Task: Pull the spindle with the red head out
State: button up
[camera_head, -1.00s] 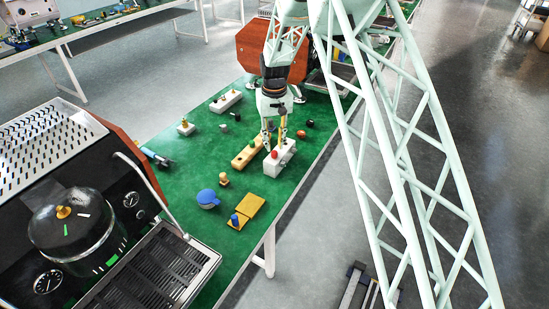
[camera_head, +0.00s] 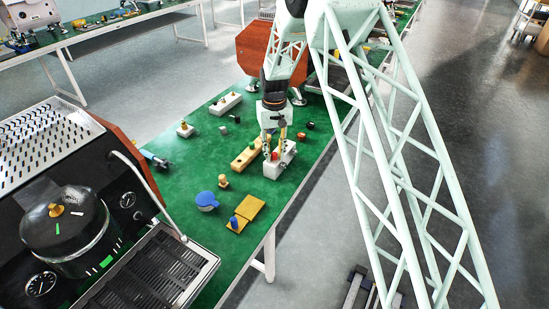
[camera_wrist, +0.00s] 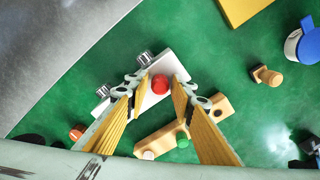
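The red head (camera_wrist: 160,84) of the spindle sits on a white block (camera_wrist: 153,99), which lies on the green table top. In the head view the red head (camera_head: 275,155) shows on the white block (camera_head: 279,165). My gripper (camera_wrist: 158,81) is open, with one fingertip on each side of the red head. Gaps show between the head and both fingers in the wrist view. The spindle's shaft is hidden below its head.
A wooden block (camera_wrist: 166,140) with a green and a pale head lies close beside the white block. The table's right edge (camera_head: 300,188) is close to the white block.

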aim_at(274, 153)
jog(key=shift+c, duration=0.4)
grip_shut()
jog(key=shift+r+p, duration=1.2)
jog(key=shift+r, duration=1.45)
dwell(1.6)
jog(key=shift+r+p, duration=0.65)
jog(key=shift+r, duration=0.7)
